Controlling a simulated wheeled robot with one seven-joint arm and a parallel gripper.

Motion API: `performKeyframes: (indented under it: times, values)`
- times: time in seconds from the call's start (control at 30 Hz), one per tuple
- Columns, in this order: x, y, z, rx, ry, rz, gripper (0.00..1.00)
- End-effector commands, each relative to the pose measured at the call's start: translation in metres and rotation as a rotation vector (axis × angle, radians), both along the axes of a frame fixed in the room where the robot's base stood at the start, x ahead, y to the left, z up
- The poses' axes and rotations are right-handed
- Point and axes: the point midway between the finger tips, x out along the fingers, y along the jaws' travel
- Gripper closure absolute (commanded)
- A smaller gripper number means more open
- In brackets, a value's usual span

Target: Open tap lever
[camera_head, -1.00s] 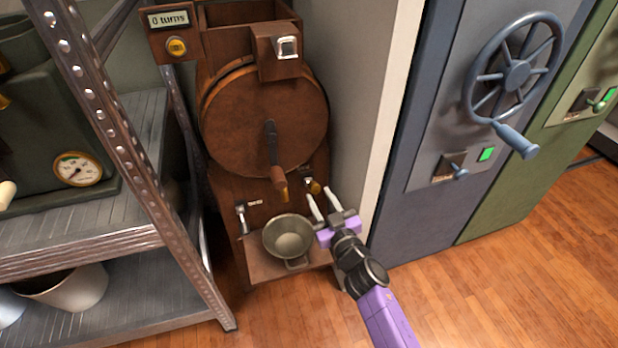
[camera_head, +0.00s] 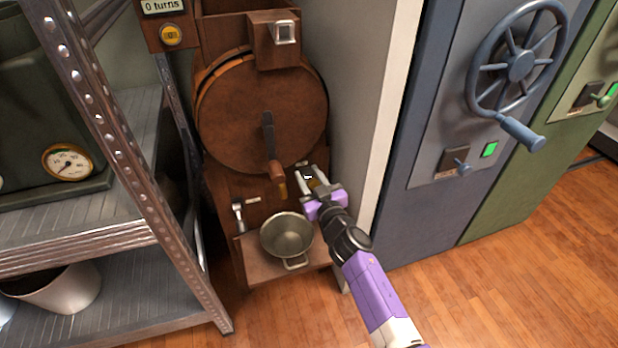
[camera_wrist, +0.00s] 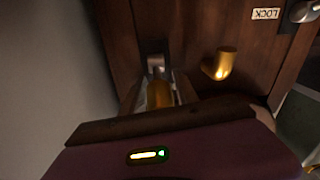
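The tap lever, a small yellow-gold piece on a metal mount, is low on the right of the brown wooden machine (camera_head: 262,118). In the wrist view the tap lever (camera_wrist: 158,95) stands between the fingers of my gripper (camera_wrist: 160,92). In the head view my gripper (camera_head: 312,171) reaches the machine's front, and its fingers look apart, one on either side of the lever. Whether they touch it I cannot tell. A gold spout (camera_wrist: 225,62) is beside the lever, outside the fingers. My gripper's body hides the lower wrist view.
A grey metal pot (camera_head: 286,236) stands on the machine's low shelf, below left of my gripper. The crank (camera_head: 271,148) hangs close to the left. A lock lever (camera_head: 238,214) is farther left. A wall and blue cabinet (camera_head: 415,215) are on the right.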

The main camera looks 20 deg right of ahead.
Motion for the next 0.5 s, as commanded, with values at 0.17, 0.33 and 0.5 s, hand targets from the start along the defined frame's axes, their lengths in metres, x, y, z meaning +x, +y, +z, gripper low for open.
performKeyframes:
  times: [0.17, 0.33, 0.5]
  values:
    - [-0.0003, 0.0000, 0.0000, 0.000, 0.000, 0.000, 0.80]
    - [-0.0004, 0.0000, -0.0001, 0.000, 0.000, 0.000, 1.00]
    - [-0.0005, 0.0000, -0.0001, 0.000, 0.000, 0.000, 1.00]
